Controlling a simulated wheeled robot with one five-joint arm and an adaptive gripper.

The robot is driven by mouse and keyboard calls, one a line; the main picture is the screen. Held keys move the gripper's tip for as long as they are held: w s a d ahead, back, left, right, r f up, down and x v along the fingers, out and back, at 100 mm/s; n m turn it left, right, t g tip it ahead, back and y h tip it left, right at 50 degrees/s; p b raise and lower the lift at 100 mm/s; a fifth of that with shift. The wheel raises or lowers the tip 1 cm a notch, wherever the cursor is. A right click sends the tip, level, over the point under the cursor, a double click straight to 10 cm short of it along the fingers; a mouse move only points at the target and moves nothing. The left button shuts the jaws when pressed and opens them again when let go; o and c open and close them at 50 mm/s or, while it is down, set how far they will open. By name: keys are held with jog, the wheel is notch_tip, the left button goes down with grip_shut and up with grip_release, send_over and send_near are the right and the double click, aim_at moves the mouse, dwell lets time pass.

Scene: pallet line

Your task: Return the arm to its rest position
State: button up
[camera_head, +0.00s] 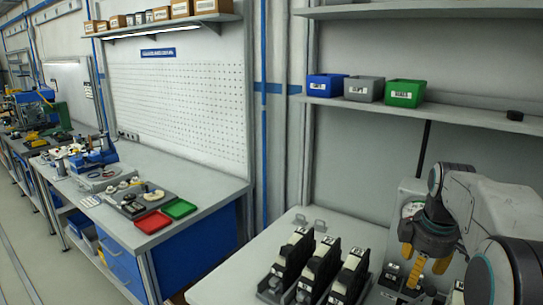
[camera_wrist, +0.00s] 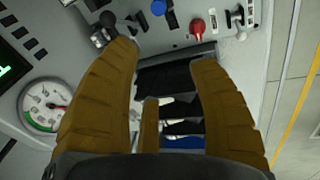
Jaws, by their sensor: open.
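My gripper (camera_head: 427,269) is at the right of the head view, pointing down with its yellow-brown fingers apart over the near table. In the wrist view the fingers of my gripper (camera_wrist: 172,85) are spread wide, with nothing held between them. Behind them is a grey machine panel (camera_wrist: 75,60) with a round gauge (camera_wrist: 42,106), a red knob (camera_wrist: 197,27) and a blue knob (camera_wrist: 158,7). In the head view part of this panel (camera_head: 409,192) stands behind my arm, which hides much of it.
Several black modules (camera_head: 318,265) stand in rows on the white table (camera_head: 235,287), left of my gripper. A shelf (camera_head: 450,113) above carries blue (camera_head: 325,87), grey (camera_head: 364,89) and green (camera_head: 405,93) bins. A workbench (camera_head: 205,192) with red and green trays is at left.

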jog(key=s+a+f+m, duration=0.2)
jog(key=s+a+m, duration=0.2)
jog(key=s+a, duration=0.3)
jog(key=s+a+f+m+t+y, duration=0.1)
jog(key=s+a+m, duration=0.4)
jog(key=s, duration=1)
jog(key=a+f, duration=0.1)
jog(key=a, duration=0.2)
jog(key=shift+s+a+f, duration=0.2)
jog(key=shift+s+f, duration=0.05)
jog(key=shift+s, duration=0.05)
